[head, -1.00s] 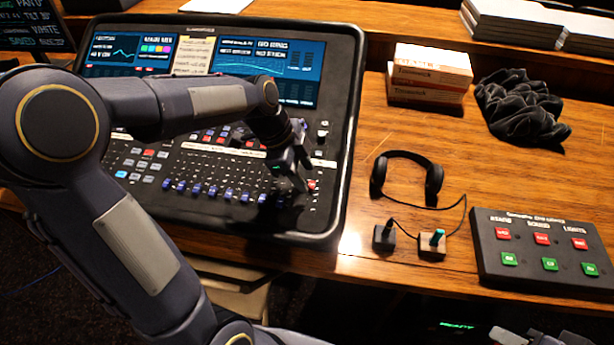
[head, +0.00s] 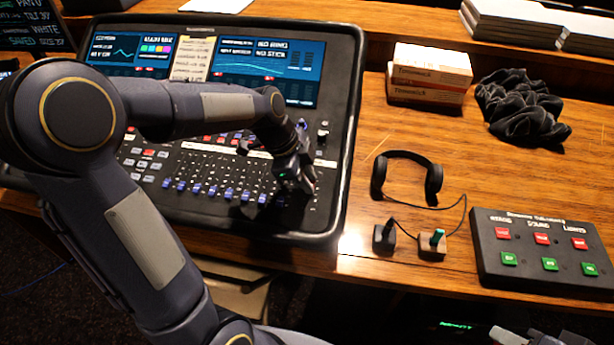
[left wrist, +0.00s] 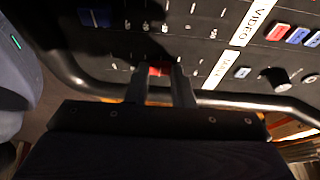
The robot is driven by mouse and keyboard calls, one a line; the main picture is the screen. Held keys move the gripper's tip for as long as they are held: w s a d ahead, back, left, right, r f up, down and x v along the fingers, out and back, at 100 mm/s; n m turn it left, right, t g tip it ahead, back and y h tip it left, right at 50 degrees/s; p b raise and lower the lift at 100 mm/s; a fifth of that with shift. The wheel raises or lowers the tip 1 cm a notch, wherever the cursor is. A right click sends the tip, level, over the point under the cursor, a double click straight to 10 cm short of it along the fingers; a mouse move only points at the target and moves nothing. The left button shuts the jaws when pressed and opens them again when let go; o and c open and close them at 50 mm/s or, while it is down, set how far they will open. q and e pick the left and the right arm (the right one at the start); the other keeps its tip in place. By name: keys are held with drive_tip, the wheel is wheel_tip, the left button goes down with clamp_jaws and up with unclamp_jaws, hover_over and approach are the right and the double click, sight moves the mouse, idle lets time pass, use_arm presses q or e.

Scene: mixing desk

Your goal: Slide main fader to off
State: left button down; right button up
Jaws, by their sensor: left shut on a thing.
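The mixing desk (head: 338,170) fills the left half of the head view, with a row of blue-capped faders along its front. My left gripper (head: 302,186) is low over the desk's front right part. In the left wrist view, the two fingers of my left gripper (left wrist: 160,76) stand on either side of a red fader cap (left wrist: 158,70) and are shut on it. A white label strip (left wrist: 215,68) lies beside it. In the head view the gripper hides this cap.
Headphones (head: 434,182), two small boxes with a cable, and a button panel (head: 520,275) lie to the right of the desk. Cartons (head: 430,72) and a dark cloth (head: 520,110) lie farther back. The wood between them is clear.

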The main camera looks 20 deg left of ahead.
sight(309, 211)
use_arm(q)
drive_tip(key=s+b, duration=0.1)
drive_tip(key=s, duration=0.1)
drive_tip(key=s+d, duration=0.1)
drive_tip(key=s+b, duration=0.1)
drive_tip(key=s, duration=0.1)
drive_tip(key=shift+s+d+f+b, duration=0.25)
drive_tip(key=shift+s+f+b, duration=0.05)
drive_tip(key=shift+b, duration=0.05)
drive_tip(key=c, duration=1.2)
unclamp_jaws()
drive_tip(key=shift+s, duration=0.1)
drive_tip(key=shift+c, duration=0.2)
drive_tip(key=v, duration=0.7)
drive_tip(key=shift+a+r, duration=0.15)
drive_tip(key=shift+r, duration=0.2)
drive_tip(key=shift+p, duration=0.3)
